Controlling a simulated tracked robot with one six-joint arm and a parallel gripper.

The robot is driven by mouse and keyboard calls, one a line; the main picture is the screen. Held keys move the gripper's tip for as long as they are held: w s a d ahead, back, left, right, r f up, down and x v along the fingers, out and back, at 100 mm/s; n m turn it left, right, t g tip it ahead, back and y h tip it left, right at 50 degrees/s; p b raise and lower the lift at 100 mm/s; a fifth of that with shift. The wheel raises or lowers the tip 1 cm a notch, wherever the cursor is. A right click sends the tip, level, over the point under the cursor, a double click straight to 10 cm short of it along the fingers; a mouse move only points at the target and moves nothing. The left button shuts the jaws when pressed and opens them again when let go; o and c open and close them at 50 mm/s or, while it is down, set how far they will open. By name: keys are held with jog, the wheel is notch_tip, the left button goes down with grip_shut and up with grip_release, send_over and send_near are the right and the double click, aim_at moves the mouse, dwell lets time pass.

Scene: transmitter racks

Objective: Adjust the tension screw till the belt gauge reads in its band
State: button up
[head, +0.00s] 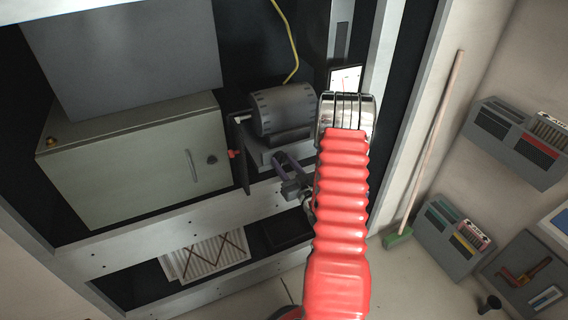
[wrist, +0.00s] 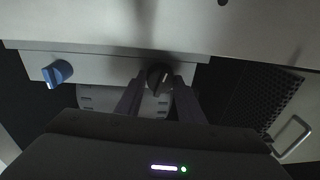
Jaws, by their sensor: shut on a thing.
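My gripper (wrist: 157,88) is shut on a black knob (wrist: 159,74), which looks like the tension screw, on the front of a pale metal ledge; one finger is on each side of it. In the head view my gripper (head: 283,165) reaches the mount below the grey drum-shaped motor (head: 284,110), and the knob is hidden there. A small white panel with red marks (head: 346,77), perhaps the belt gauge, stands above my red arm. Its lower part is covered and its reading is too small to tell.
A blue knob (wrist: 57,73) sits on the ledge to the left. A perforated plate (wrist: 268,97) and a metal handle (wrist: 291,139) are at the right. In the head view a grey-green cabinet (head: 130,165) is left of the motor, and a broom (head: 433,140) leans at the right.

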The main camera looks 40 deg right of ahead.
jog(key=shift+f, duration=0.1)
jog(key=o, duration=1.1)
jog(key=shift+c, duration=0.2)
jog(key=shift+s, duration=0.1)
jog(key=r+v, duration=0.1)
jog(key=v, duration=1.2)
jog(key=shift+s+f, duration=0.35)
jog(key=shift+f, duration=0.05)
jog(key=shift+a, duration=0.1)
